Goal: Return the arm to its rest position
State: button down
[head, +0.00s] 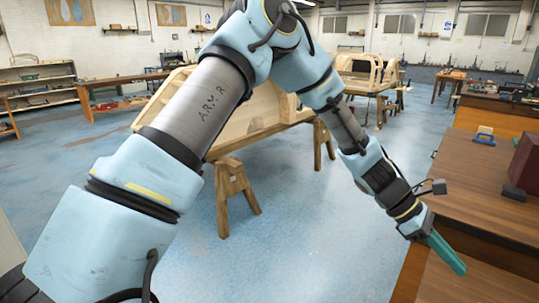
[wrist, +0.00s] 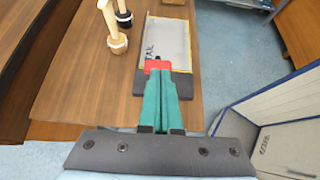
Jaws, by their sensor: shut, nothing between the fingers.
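My arm stretches across the head view from lower left, over the top, and down to the right. My gripper (head: 458,264) is at its end, with teal fingers beside the near edge of the wooden bench (head: 460,205) on the right. In the wrist view my gripper (wrist: 161,76) shows its two teal fingers side by side and touching, shut with nothing held. Beyond the fingertips, over the bench top (wrist: 75,85), are a small red piece (wrist: 157,65) and a grey panel (wrist: 168,40) with dark writing. I cannot tell whether the fingers touch the red piece.
Wooden-handled tools (wrist: 117,42) stand on the bench. A dark red box (head: 525,165) and a blue-and-yellow item (head: 485,136) are on the benches at right. A wooden bodyframe (head: 262,112) on trestles stands behind my arm. The blue floor (head: 300,240) between is clear.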

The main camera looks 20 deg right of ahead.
jog(key=w+a+f+m+t+y+b, duration=0.25)
jog(key=w+a+m+t, duration=0.35)
jog(key=w+a, duration=1.9)
jog(key=a+r+m+t+y+b, duration=0.1)
jog(key=a+r+t+y+b, duration=0.1)
jog(key=a, duration=2.6)
jog(key=t+y+b, duration=0.1)
jog(key=t, duration=0.1)
jog(key=shift+a+r+m+t, duration=0.3)
jog(key=shift+m+t, duration=0.1)
jog(key=shift+d, duration=0.1)
